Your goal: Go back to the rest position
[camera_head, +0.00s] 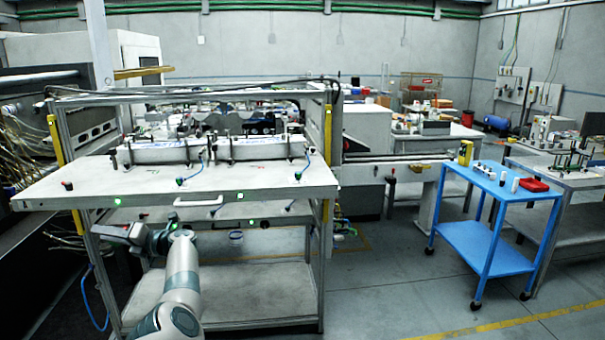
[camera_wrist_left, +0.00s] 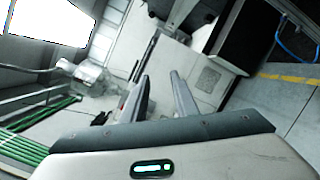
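My left arm rises from the bottom of the head view, in front of the white workbench. Its gripper (camera_head: 112,233) points left, just below the front edge of the bench top (camera_head: 255,183). In the left wrist view the two fingers of the left gripper (camera_wrist_left: 161,77) stand apart, with nothing between them. Two long label magazines (camera_head: 160,151) (camera_head: 260,147) lie side by side at the back of the bench top, away from the gripper. My right gripper is in neither view.
The bench's metal frame and lower shelf (camera_head: 260,290) stand close to my left arm. A white handle (camera_head: 199,201) juts from the front edge. Floor between bench and cart is clear.

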